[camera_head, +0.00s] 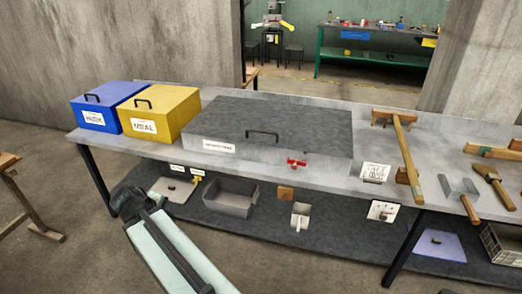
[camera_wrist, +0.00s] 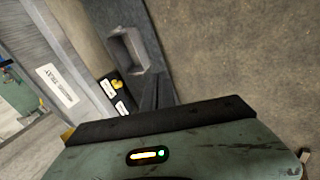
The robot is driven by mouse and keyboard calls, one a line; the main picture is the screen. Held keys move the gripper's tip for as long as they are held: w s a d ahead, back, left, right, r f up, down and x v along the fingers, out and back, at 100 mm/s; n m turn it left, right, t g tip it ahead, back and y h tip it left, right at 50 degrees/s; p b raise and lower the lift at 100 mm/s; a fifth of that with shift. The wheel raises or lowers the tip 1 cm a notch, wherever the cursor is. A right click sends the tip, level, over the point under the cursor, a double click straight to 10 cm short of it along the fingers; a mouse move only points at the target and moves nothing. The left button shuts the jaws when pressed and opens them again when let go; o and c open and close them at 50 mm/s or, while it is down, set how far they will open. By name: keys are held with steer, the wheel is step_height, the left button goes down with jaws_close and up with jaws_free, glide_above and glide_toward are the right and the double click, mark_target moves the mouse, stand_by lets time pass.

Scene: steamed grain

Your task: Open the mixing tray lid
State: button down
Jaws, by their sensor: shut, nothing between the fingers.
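The mixing tray (camera_head: 180,141) is a large grey box on the workbench, with a white label on its front. Its flat dark grey lid (camera_head: 300,115) lies closed on top, with a black bar handle (camera_head: 262,133) near the front edge. In the wrist view the tray's labelled wall (camera_wrist: 42,65) shows at the left, tilted. My gripper (camera_wrist: 157,88) is shut and empty, its dark fingers together. In the head view its black end (camera_head: 128,199) is low at the left, in front of the bench and apart from the tray; its fingertips are hard to make out there.
A blue box (camera_head: 92,115) and a yellow box (camera_head: 162,108) stand left of the tray. Wooden tools, including a long-handled rake (camera_head: 406,150), lie to the right. The lower shelf holds a grey bin (camera_head: 232,197). Floor in front of the bench is open.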

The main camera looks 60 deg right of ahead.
steer(key=s+d+f+n+h+b, duration=0.15)
steer(key=d+h+b, duration=0.25)
steer(key=d, duration=1)
steer(key=n+t+h+b, duration=0.4)
steer(key=n+h+b, duration=0.55)
steer(key=n, duration=0.85)
glide_toward(262, 144)
step_height(262, 144, up, 2)
steer(key=p+x, duration=0.1)
steer(key=x, duration=0.9)
